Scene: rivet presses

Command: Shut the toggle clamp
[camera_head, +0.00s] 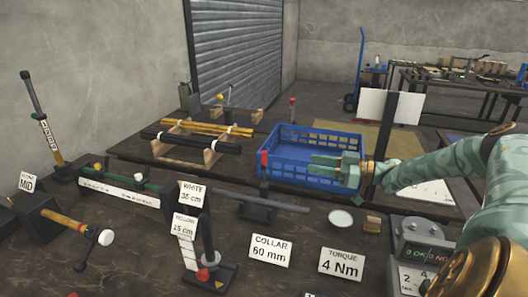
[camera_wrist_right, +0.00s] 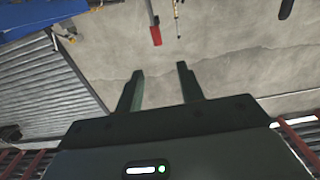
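The toggle clamp appears to be the dark fixture (camera_head: 258,211) on the bench, with a grey horizontal bar and an upright lever. The lever ends in a red grip (camera_head: 264,158) in front of the blue crate's left end. My right gripper (camera_head: 316,165) is open and empty, to the right of the red grip, its fingers pointing left towards it. In the right wrist view, the red grip (camera_wrist_right: 156,36) shows beyond the two spread fingers (camera_wrist_right: 160,82), roughly in line with the gap and apart from them. My left gripper is not in view.
A blue crate (camera_head: 290,176) stands behind the clamp. Signs for collar (camera_head: 270,251) and torque (camera_head: 341,264) stand in front. A black post (camera_head: 207,240) on a base is front left; a round white dish (camera_head: 340,219) and a grey gauge box (camera_head: 412,245) are to the right.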

